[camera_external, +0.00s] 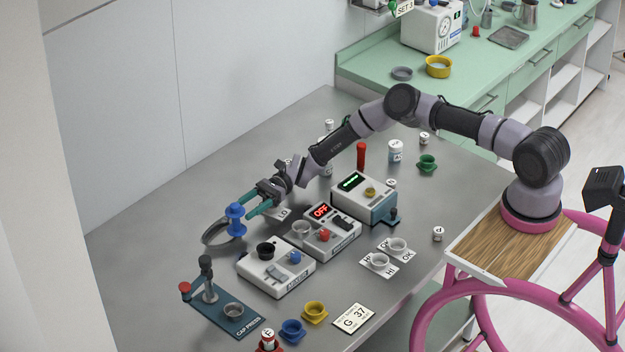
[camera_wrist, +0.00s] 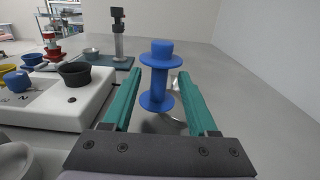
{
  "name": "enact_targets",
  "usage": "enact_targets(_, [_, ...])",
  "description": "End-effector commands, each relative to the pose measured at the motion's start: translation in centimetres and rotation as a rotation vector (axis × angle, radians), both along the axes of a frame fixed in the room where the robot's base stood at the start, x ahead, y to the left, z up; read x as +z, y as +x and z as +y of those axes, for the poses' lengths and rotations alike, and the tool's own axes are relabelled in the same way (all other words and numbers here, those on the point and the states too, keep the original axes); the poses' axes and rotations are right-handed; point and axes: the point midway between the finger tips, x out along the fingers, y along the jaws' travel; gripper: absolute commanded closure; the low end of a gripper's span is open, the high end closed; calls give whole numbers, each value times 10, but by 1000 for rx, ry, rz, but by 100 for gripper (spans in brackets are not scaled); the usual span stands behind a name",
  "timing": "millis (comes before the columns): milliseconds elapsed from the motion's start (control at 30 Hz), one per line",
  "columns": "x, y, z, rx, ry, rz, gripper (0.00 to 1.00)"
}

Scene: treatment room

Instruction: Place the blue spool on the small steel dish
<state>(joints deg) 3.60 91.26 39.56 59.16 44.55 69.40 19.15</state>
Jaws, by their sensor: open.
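The blue spool (camera_external: 236,222) stands upright at the left of the steel table in the external view. In the wrist view the spool (camera_wrist: 159,77) is between the fingertips, with a gap on each side. My gripper (camera_external: 246,208) has its teal fingers open around the spool.
A white device with a black cup (camera_external: 265,250), a counter reading OFF (camera_external: 330,240) and a blue-and-white box (camera_external: 362,200) stand right of the gripper. A cap press (camera_external: 226,312) stands in front, holding a grey cup. The table's far left is clear.

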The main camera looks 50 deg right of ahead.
Motion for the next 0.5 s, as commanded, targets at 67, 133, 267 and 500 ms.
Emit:
enact_targets(67, [0,1,-14,-2,-1,0,41])
enact_targets(133, [0,0,-23,-1,0,2,41])
enact_targets(267, [0,0,-32,0,-1,1,41])
enact_targets(500, [5,-1,-33,8,-8,-10,41])
